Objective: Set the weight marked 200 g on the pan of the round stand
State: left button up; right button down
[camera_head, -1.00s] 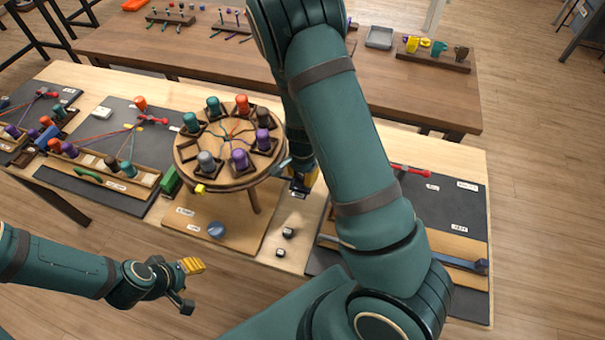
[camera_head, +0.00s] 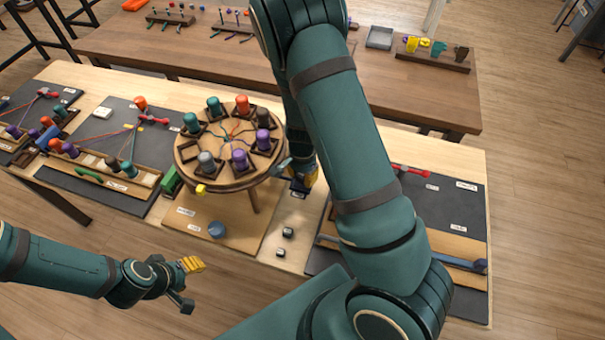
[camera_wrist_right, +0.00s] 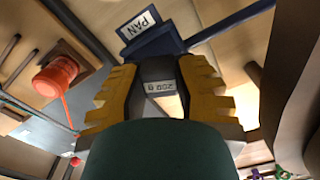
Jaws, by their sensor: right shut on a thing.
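The weight marked 200 g (camera_wrist_right: 160,70) is a dark block with a white label, held between the yellow fingers of my right gripper (camera_wrist_right: 158,95). In the head view my right gripper (camera_head: 308,172) is at the right side of the round stand (camera_head: 230,145), mostly behind my own arm. The dark blue pan (camera_wrist_right: 160,40), with a PAN label, is just beyond the weight in the wrist view; I cannot tell whether they touch. My left gripper (camera_head: 190,283) is open and empty at the lower left.
Two small dark weights (camera_head: 288,233) lie on the table in front of the stand. Several coloured bobbins (camera_head: 239,158) sit around the stand's top. A blue round piece (camera_head: 216,229) lies on its board. A dark mat (camera_head: 450,205) is at the right.

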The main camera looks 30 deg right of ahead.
jog(key=shift+f, duration=0.25)
dwell(0.4)
grip_release()
dwell(0.4)
